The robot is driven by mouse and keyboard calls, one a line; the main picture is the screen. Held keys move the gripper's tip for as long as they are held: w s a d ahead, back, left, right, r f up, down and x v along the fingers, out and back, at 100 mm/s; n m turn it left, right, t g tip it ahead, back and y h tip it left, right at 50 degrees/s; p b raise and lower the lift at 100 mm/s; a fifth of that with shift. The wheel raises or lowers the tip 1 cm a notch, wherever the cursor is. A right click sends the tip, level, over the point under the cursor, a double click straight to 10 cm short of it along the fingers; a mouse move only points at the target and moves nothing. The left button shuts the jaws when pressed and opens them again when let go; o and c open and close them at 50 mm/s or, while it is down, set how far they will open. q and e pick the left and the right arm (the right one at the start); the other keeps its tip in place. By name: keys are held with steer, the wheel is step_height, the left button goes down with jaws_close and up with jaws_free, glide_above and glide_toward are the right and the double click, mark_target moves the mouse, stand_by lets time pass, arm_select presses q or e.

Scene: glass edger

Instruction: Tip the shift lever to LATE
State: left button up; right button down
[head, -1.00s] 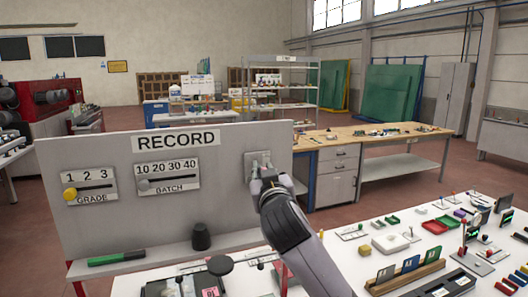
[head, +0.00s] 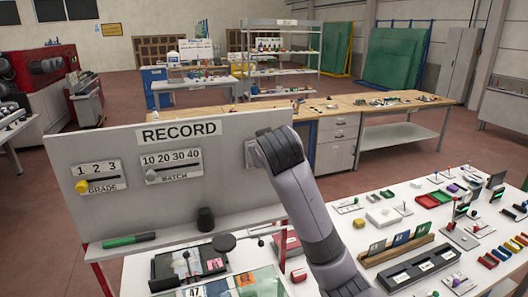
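The grey RECORD board (head: 105,215) stands at the left of the head view. A light plate (head: 249,156) at its right end is mostly hidden behind my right gripper. The shift lever cannot be made out, and no LATE label is readable. My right gripper (head: 268,152) is up against or just in front of this plate, its back towards the camera. Its fingertips are hidden, so I cannot tell whether it is open or touching anything. My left gripper is not in view.
The board also carries a GRADE slider with a yellow knob (head: 81,186) and a BATCH slider with a grey knob (head: 151,175). A black cup (head: 205,219) and a green marker (head: 129,240) are on its ledge. The white table (head: 345,236) at right is crowded with small items.

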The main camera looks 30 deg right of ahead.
steer(key=shift+r, duration=0.1)
steer(key=c, duration=1.5)
jaws_free()
steer(key=shift+v, duration=5.95)
